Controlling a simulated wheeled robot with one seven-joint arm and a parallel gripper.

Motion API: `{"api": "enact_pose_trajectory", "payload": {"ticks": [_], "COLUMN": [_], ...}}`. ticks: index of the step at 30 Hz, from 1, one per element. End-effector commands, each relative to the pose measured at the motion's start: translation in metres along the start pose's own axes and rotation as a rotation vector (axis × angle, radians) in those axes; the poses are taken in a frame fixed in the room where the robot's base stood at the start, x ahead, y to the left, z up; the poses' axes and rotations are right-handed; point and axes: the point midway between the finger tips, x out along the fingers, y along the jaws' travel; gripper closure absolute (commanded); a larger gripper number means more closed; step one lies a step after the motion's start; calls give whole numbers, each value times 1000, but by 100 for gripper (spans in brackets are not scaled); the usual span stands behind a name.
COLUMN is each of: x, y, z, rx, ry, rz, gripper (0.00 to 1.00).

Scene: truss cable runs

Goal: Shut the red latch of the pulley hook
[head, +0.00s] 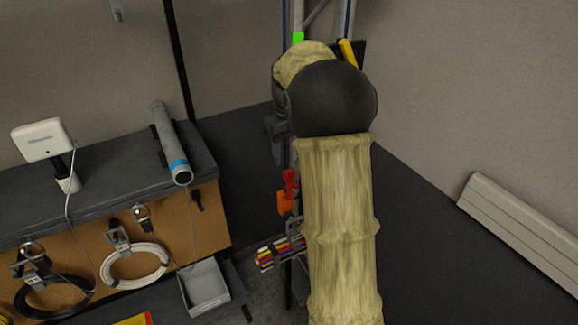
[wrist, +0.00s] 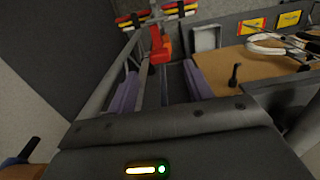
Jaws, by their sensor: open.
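The pulley hook's red latch (head: 290,183) shows in the head view just left of my forearm. It stands up above an orange block (head: 284,204), with a grey metal part below. In the wrist view the red latch (wrist: 155,37) is at the top, beyond my fingers, left of centre. My gripper (wrist: 161,74) is open, with its two purple fingers apart and nothing seen between them except a thin grey upright. The latch lies ahead of the fingertips, apart from them.
A truss upright (head: 297,18) stands behind my arm. Several coloured cables (head: 279,252) lie below the hook. A bench with a brown front (head: 85,240), cable coils and a grey tray (head: 204,288) is at left. A white panel (head: 520,230) leans at right.

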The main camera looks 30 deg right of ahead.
Motion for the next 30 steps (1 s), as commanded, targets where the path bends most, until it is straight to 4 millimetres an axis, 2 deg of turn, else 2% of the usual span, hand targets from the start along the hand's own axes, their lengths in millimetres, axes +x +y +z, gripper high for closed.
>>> {"api": "enact_pose_trajectory", "payload": {"ticks": [3, 9, 20, 27, 28, 30], "x": [22, 46, 52, 52, 52, 52], "y": [0, 0, 0, 0, 0, 0], "z": [1, 0, 0, 0, 0, 0], "rx": [0, 0, 0, 0, 0, 0], "ry": [-5, -2, -1, 0, 0, 0], "rz": [-2, -1, 0, 0, 0, -1], "gripper": [49, 49, 49, 96, 100, 100]}}
